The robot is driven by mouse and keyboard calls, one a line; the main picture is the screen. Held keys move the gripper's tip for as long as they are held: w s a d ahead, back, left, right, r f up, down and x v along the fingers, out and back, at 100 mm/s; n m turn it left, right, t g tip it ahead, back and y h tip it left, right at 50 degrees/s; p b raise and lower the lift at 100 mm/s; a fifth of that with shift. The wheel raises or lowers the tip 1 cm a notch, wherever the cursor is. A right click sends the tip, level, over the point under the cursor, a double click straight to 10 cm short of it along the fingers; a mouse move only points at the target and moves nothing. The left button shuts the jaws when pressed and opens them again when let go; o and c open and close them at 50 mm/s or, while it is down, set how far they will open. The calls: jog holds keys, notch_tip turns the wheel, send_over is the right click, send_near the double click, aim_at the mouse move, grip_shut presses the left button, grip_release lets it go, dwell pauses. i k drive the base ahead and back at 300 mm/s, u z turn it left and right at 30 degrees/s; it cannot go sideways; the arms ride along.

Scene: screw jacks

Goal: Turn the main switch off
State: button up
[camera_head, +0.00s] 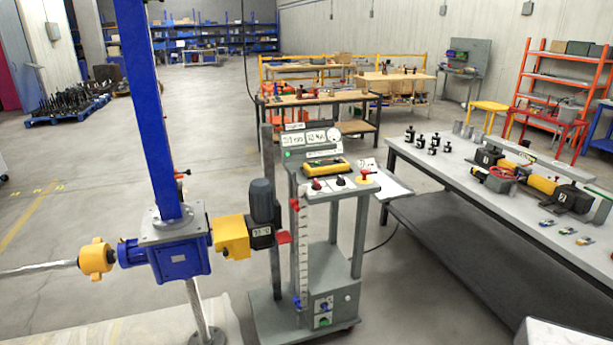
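A grey control trolley (337,256) stands upright in the middle of the view. Its sloped top panel (345,192) carries a red knob (316,184), a black knob (340,181) and a red knob on a yellow base (365,177). A grey box (347,297) low on the trolley has small blue and green parts (323,319) on its front. No label readable here says which control is the main switch, and its setting is too small to tell. My gripper is not in view.
A screw jack with a blue column (147,110) and blue gearbox (180,262) stands left of the trolley, its yellow coupling (230,237) and motor (262,203) reaching close to it. A long workbench (440,188) with parts stands right.

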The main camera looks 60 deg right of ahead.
aim_at(317, 186)
jog(key=i, duration=0.55)
jog(key=z, duration=0.9)
jog(key=i, duration=0.6)
jog(key=u, duration=0.05)
jog(key=k, duration=0.55)
jog(key=z, duration=0.05)
